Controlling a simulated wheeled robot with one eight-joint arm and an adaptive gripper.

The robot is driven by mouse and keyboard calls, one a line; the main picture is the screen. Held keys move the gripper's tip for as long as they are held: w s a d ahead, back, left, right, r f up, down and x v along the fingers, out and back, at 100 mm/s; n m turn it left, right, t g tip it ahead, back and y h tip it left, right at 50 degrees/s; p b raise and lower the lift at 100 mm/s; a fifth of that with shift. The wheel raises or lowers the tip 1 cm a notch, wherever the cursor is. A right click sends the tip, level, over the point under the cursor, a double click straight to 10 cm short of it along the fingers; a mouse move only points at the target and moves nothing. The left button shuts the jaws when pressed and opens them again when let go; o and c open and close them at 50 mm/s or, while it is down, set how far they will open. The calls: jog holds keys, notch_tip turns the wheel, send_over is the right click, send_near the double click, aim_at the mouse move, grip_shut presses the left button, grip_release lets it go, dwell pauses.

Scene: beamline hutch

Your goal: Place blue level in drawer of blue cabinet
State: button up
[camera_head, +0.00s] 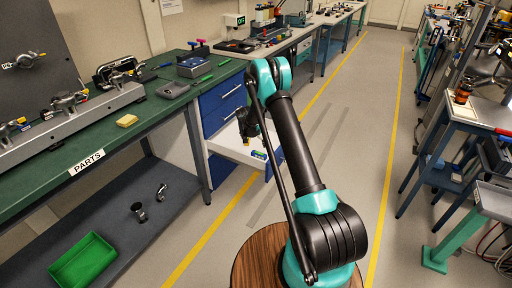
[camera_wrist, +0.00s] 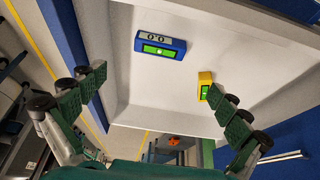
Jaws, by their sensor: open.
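The blue cabinet (camera_head: 222,105) has one drawer (camera_head: 228,150) pulled out, with a white inside. The wrist view shows the white drawer floor (camera_wrist: 130,95). The blue level (camera_wrist: 160,45), with a green window, lies inside the drawer, apart from my fingers. In the head view my gripper (camera_head: 247,134) is small and dark above the drawer, partly hidden by my arm.
A yellow level (camera_wrist: 205,84) also lies in the drawer, close to my right finger in the wrist view. The green-topped workbench (camera_head: 150,112) stands left of the cabinet, with clamps and a yellow block (camera_head: 127,120). A green bin (camera_head: 83,262) is on its lower shelf. The aisle floor is clear.

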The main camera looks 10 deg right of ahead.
jog(key=s+d+r+n+y, duration=0.1)
jog(key=s+d+r+n, duration=0.15)
jog(key=s+r, duration=0.8)
jog(key=s+d+r+n, duration=0.1)
jog(key=s+d+r, duration=0.2)
jog(key=s+r, duration=0.8)
jog(key=s+d+r+n+y, duration=0.1)
jog(key=s+r+n, duration=0.1)
jog(key=s, duration=2.8)
jog(key=shift+d+n+y, duration=0.2)
jog(key=shift+n+y, duration=0.2)
jog(key=shift+n, duration=0.45)
